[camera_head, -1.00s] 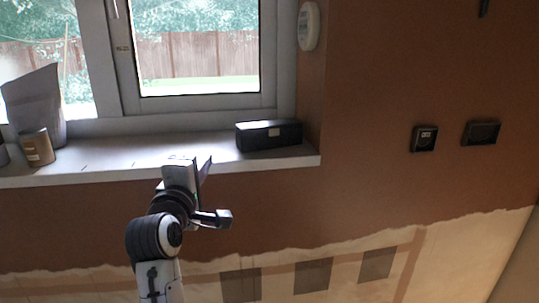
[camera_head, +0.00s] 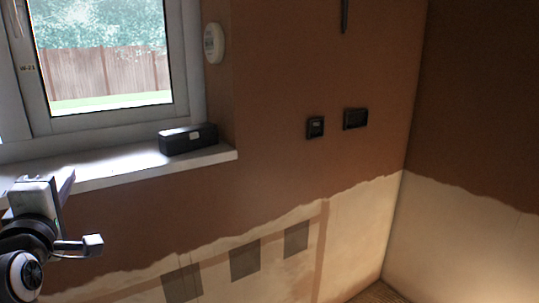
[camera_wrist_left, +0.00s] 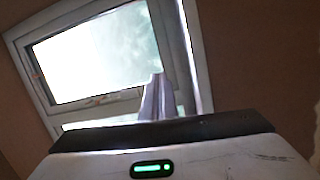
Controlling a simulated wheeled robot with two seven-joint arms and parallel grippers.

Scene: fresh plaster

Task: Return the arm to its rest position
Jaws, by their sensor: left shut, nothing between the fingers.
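My left arm comes in at the lower left of the head view. Its gripper (camera_head: 45,190) is in front of the wall, just below the left part of the window sill, and appears tilted upward. It is shut and holds nothing. In the left wrist view the pale housing with a green light fills the bottom, and the window is beyond it. My right gripper is not in view.
The white sill (camera_head: 110,168) juts out above the arm, with a black box (camera_head: 188,139) at its right end. A white round device (camera_head: 214,43) and two dark wall fittings, one left (camera_head: 315,127) and one right (camera_head: 355,118), are on the brown wall. The space before the wall at right looks clear.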

